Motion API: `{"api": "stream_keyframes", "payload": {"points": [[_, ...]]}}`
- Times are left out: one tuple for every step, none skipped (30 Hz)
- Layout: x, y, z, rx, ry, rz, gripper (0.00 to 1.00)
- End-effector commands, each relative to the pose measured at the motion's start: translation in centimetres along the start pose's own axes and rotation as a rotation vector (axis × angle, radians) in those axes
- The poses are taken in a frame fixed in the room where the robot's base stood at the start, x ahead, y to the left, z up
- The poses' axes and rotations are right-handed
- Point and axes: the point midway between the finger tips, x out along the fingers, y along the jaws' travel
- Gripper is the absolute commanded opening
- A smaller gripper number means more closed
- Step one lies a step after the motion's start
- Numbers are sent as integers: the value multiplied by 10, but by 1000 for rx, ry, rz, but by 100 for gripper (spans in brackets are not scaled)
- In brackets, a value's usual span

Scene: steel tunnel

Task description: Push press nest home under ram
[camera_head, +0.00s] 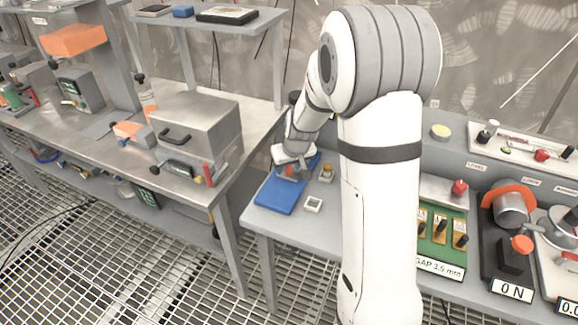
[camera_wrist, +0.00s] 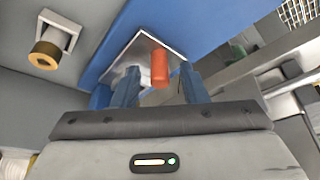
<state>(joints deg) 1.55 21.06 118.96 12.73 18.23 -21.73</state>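My gripper (camera_head: 293,168) is low over the blue mat (camera_head: 276,197) at the left end of the right-hand bench, partly hidden by my arm. In the wrist view its two blue fingers (camera_wrist: 160,88) stand apart. An orange cylinder (camera_wrist: 160,68) on a silver square plate (camera_wrist: 124,66) shows between them, with a gap on each side. The likely press is the dark unit with a grey cylinder and orange collar (camera_head: 511,206) at the right, behind a "0 N" display (camera_head: 511,290). I cannot clearly make out its nest or ram.
A white square holder (camera_head: 313,204) and a brass-coloured part (camera_head: 326,173) are beside the mat. A green gap-gauge panel (camera_head: 440,238) lies between my arm and the dark unit. A tray (camera_head: 525,150) lies behind. A steel box (camera_head: 196,125) stands on the left bench.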

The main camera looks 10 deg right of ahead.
Motion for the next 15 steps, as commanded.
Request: {"api": "stream_keyframes", "payload": {"points": [[4,0,0,0,-1,0,39],[5,0,0,0,0,0,39],[6,0,0,0,0,0,39],[7,0,0,0,0,0,39],[7,0,0,0,0,0,39],[7,0,0,0,0,0,39],[7,0,0,0,1,0,39],[7,0,0,0,0,0,39],[7,0,0,0,0,0,39],[7,0,0,0,0,0,39],[7,-1,0,0,0,0,39],[7,-1,0,0,0,0,36],[7,-1,0,-1,0,0,34],[7,-1,0,-1,0,0,31],[7,-1,0,-1,0,0,28]]}}
